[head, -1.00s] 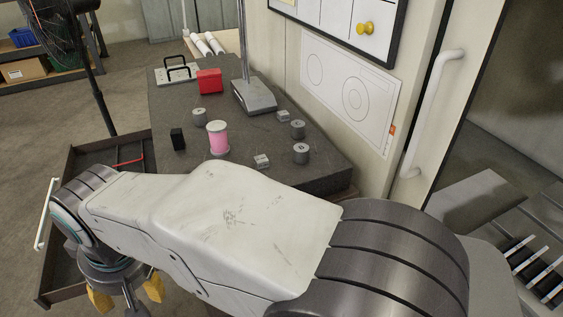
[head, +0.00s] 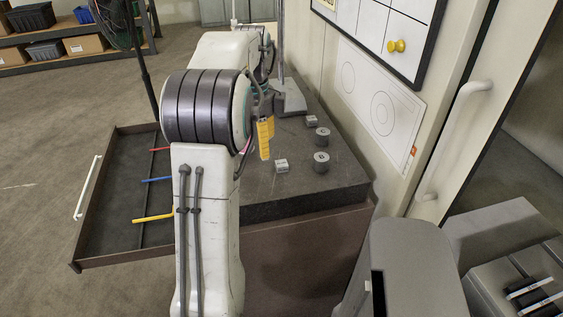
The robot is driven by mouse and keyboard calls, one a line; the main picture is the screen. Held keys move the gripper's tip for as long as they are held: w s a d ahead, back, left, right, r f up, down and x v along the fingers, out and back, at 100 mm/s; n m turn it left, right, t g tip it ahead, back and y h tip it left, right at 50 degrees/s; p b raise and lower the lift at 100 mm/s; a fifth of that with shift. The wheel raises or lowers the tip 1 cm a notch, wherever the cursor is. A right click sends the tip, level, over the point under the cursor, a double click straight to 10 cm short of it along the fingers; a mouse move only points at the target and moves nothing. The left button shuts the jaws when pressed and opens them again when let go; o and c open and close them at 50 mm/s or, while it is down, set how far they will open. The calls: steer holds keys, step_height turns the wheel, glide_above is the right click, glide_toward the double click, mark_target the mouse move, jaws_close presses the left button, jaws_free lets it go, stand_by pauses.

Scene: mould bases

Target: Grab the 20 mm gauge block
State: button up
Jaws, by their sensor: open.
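Two small light-grey blocks with marked tops sit on the dark stone slab: a nearer block (head: 281,166) and a farther block (head: 311,120). The markings are too small to read, so I cannot tell which is the 20 mm gauge block. My gripper (head: 266,145) is open, with yellow fingers pointing down above the slab. In the picture it is just above and left of the nearer block and apart from it. My arm hides the slab's left part.
Two grey cylinders (head: 321,162) (head: 322,137) stand right of the blocks. A stand with a grey base (head: 289,98) is behind them. The wall and a door handle (head: 455,135) bound the right side.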

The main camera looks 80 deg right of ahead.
mark_target(282, 163)
steer(key=s+m, duration=0.1)
steer(key=s+d+m, duration=0.1)
steer(key=s, duration=0.1)
steer(key=s+m, duration=0.1)
steer(key=s, duration=0.1)
steer(key=shift+d+f, duration=0.3)
steer(key=shift+f, duration=0.1)
steer(key=shift+s+f, duration=0.25)
steer(key=shift+m, duration=0.3)
steer(key=shift+d+f, duration=0.15)
steer(key=shift+f, duration=3.15)
steer(key=shift+c, duration=0.3)
jaws_close()
